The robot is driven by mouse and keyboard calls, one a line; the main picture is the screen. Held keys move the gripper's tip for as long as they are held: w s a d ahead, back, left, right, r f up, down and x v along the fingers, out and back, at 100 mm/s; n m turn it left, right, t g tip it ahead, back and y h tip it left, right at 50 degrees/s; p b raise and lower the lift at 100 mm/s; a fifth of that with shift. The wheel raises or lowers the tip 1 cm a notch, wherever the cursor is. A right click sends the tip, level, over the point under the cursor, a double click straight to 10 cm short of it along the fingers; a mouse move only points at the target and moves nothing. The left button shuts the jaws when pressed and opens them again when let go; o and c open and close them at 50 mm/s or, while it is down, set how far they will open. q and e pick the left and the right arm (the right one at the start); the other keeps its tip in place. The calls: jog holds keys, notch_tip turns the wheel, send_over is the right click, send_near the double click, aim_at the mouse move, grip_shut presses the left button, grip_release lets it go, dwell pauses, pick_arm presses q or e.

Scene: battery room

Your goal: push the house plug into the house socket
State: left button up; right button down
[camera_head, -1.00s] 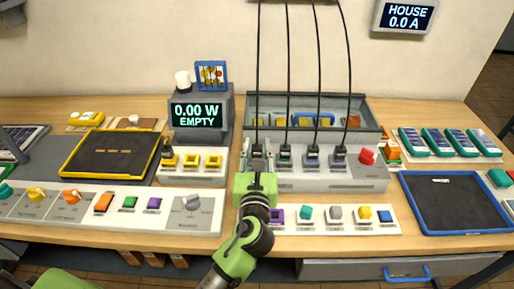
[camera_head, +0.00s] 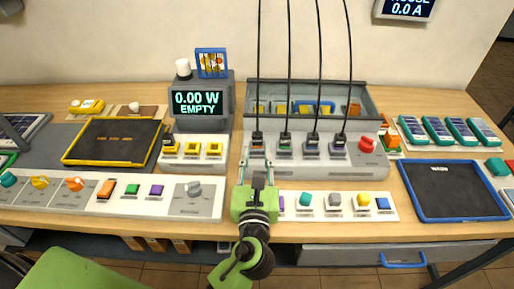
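Four black cables hang down to a row of dark plugs on a light grey socket strip (camera_head: 312,170). The leftmost plug (camera_head: 257,139) has an orange mark; the others show green, blue-grey and purple marks. Which one is the house plug I cannot read. All stand upright at the strip; how deep each sits is too small to tell. My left gripper (camera_head: 256,163) is just in front of the leftmost plug, its two fingers apart with nothing between the tips. My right gripper is not in view.
A house display (camera_head: 408,8) reads 0.0 A, partly cut off. A power meter (camera_head: 198,106) reads 0.00 W, EMPTY. Button panels (camera_head: 110,205) line the front edge. A grey bin (camera_head: 370,103) stands behind the plugs. A blue-edged tray (camera_head: 455,190) lies at the right.

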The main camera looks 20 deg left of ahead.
pick_arm(q)
jog(key=v, duration=0.3)
jog(key=shift+s+d, duration=0.1)
jog(key=shift+s, duration=0.3)
dwell(0.5)
